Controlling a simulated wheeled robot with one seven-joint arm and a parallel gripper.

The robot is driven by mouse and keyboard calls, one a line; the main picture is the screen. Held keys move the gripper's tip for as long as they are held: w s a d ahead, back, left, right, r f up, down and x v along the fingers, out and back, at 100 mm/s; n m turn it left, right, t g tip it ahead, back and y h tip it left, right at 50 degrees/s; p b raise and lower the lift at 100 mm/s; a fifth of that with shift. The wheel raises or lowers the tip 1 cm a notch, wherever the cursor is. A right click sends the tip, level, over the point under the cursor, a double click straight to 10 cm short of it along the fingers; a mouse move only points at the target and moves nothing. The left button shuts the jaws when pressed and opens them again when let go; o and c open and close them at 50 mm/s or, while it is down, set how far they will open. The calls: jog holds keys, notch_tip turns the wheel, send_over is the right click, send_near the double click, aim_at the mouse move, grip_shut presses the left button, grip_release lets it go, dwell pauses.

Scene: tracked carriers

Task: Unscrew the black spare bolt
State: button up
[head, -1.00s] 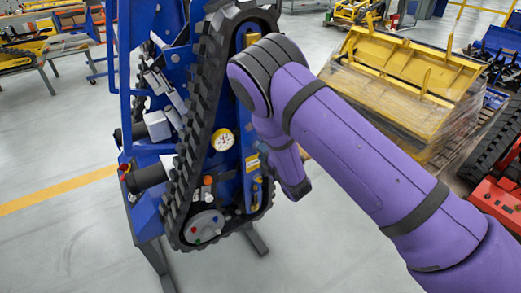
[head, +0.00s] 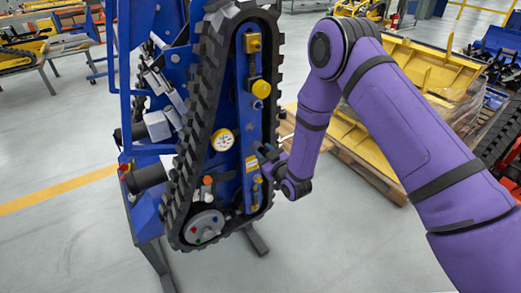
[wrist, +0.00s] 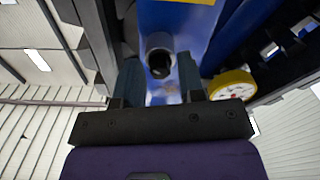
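The blue carrier plate (head: 229,107) stands upright inside a black rubber track (head: 197,120). My gripper (head: 263,153) is at the plate's right side, near the yellow label (head: 252,162) and right of the round gauge (head: 222,140). In the wrist view my gripper's two fingers (wrist: 160,85) are apart. A short grey cylinder with a dark round end (wrist: 160,62) shows between and beyond them; contact cannot be told. I cannot tell for sure whether it is the black spare bolt. The gauge (wrist: 233,85) is close beside the right finger there.
Orange and white caps (head: 207,181) and a grey disc (head: 204,226) with coloured knobs sit low on the carrier. A yellow knob (head: 261,89) sticks out above my gripper. A pallet (head: 368,173) with yellow parts stands behind my arm.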

jog(key=m, duration=0.3)
dwell(0.4)
grip_shut()
jog(key=n, duration=0.3)
jog(key=shift+a+n, duration=0.1)
jog(key=shift+n, duration=0.3)
jog(key=n, duration=0.4)
jog(key=shift+n, duration=1)
